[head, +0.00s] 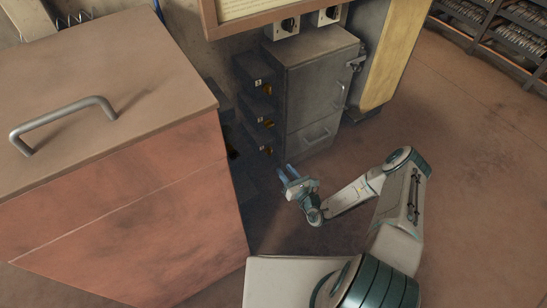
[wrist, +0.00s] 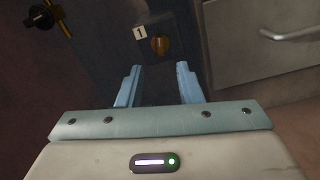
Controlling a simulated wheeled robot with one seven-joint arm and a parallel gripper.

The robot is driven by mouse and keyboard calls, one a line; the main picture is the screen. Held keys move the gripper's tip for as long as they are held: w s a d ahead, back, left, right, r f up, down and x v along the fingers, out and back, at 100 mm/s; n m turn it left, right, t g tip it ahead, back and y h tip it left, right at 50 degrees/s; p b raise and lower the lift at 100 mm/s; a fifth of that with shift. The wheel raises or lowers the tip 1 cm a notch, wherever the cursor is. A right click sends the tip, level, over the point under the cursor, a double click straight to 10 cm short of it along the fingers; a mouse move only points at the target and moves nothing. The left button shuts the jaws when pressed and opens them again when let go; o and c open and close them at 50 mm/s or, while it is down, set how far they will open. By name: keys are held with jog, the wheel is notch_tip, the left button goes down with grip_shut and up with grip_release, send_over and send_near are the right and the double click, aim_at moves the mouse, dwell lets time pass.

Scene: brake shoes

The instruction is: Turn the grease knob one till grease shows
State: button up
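A brass-coloured knob (wrist: 160,44) sits on a dark box face beside a white label reading 1 (wrist: 140,33) in the wrist view. My gripper (wrist: 158,68) is open and empty, its two blue fingers short of the knob and on either side of its line. In the head view, my gripper (head: 285,172) is low in front of the dark boxes, just below the lowest brass knob (head: 268,150). Two more such knobs, an upper one (head: 268,90) and a middle one (head: 268,123), sit above it; their labels are too small to read. I see no grease.
A grey cabinet (head: 310,85) with handles stands right of the knobs; a drawer handle (wrist: 291,34) shows close in the wrist view. A large reddish chest (head: 120,220) stands at left. Open floor (head: 450,170) lies at right.

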aim_at(271, 152)
jog(key=b+x, duration=0.2)
jog(key=x, duration=0.7)
jog(key=shift+w+a+b, duration=0.15)
jog(key=shift+b, duration=0.25)
grip_shut()
